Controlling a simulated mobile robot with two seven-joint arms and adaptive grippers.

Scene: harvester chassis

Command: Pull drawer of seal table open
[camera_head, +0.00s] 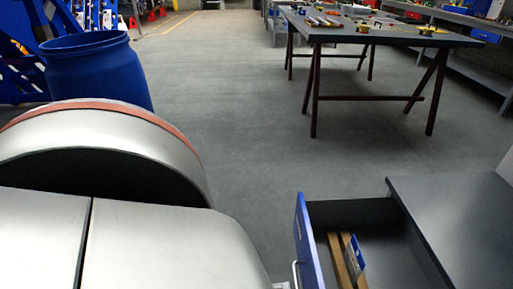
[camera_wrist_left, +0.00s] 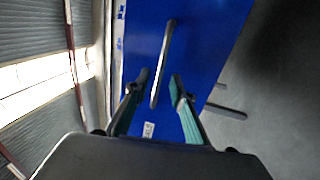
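The seal table (camera_head: 460,215) stands at the lower right of the head view. Its drawer (camera_head: 302,240) has a blue front and is pulled out, with its inside exposed. Wooden strips (camera_head: 340,262) and a small blue-and-white item lie in it. The light bar handle (camera_head: 295,272) is partly cut off by the frame's bottom edge. In the left wrist view the blue front (camera_wrist_left: 205,50) fills the middle. My left gripper (camera_wrist_left: 160,85) is open there, its two fingers apart on either side of the handle's lower end (camera_wrist_left: 160,75). Contact cannot be told. My right gripper is out of view.
Large silver bodywork (camera_head: 150,245) fills the lower left of the head view, with a blue barrel (camera_head: 95,70) behind it. A dark trestle table (camera_head: 375,35) with tools stands at the back right. The grey floor between is clear.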

